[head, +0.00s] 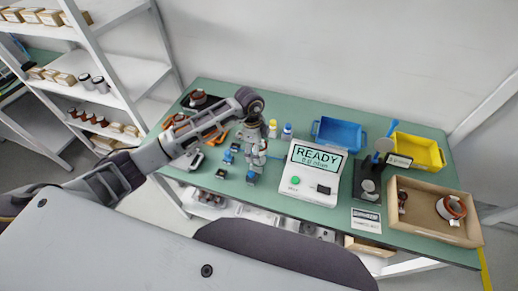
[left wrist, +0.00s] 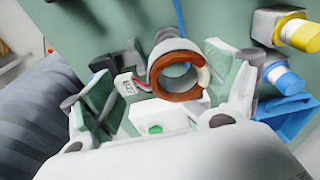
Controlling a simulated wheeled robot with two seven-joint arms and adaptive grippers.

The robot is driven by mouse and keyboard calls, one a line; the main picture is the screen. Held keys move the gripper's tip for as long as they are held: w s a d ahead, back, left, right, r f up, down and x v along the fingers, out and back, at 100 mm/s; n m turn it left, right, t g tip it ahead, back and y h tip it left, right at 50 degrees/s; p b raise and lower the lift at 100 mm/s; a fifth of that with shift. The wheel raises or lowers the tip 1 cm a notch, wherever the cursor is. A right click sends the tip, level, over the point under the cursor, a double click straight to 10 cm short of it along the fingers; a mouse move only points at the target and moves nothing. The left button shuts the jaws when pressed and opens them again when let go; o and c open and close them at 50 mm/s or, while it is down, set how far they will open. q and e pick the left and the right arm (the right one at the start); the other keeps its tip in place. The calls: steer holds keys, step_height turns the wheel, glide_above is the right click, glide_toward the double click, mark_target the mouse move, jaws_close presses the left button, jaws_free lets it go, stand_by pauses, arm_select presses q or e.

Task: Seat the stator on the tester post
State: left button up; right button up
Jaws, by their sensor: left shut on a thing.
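My left gripper (head: 253,160) is low over the middle-left of the green table. In the left wrist view its two fingers (left wrist: 170,95) are on either side of a copper-coloured ring with a pale grey sleeve, the stator (left wrist: 172,58). It is shut on the stator. A red-and-black lead with a small white connector (left wrist: 130,84) hangs beside the ring. The arm and gripper hide the stator in the head view. The white tester (head: 312,172) shows READY and has a green button. A black stand with a grey disc (head: 368,186) is right of it. I cannot make out the post for certain.
A cardboard tray (head: 425,233) at the right holds a red-and-white ring (head: 450,207) and a small dark part. Blue (head: 340,133) and yellow (head: 418,150) bins stand behind. Bottles (head: 287,131) and small blue-and-grey parts (head: 221,173) are near my gripper.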

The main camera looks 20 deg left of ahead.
arm_select(q)
steer(key=shift+d+r, duration=0.1)
steer(key=shift+f, duration=0.2)
steer(key=shift+f+b, duration=0.8)
steer(key=shift+f, duration=0.2)
steer(key=shift+f+b, duration=0.75)
steer(key=shift+f, duration=0.4)
stand_by(0.3)
steer(key=shift+f, duration=0.6)
stand_by(0.7)
steer(key=o, duration=1.1)
steer(key=shift+s, duration=0.1)
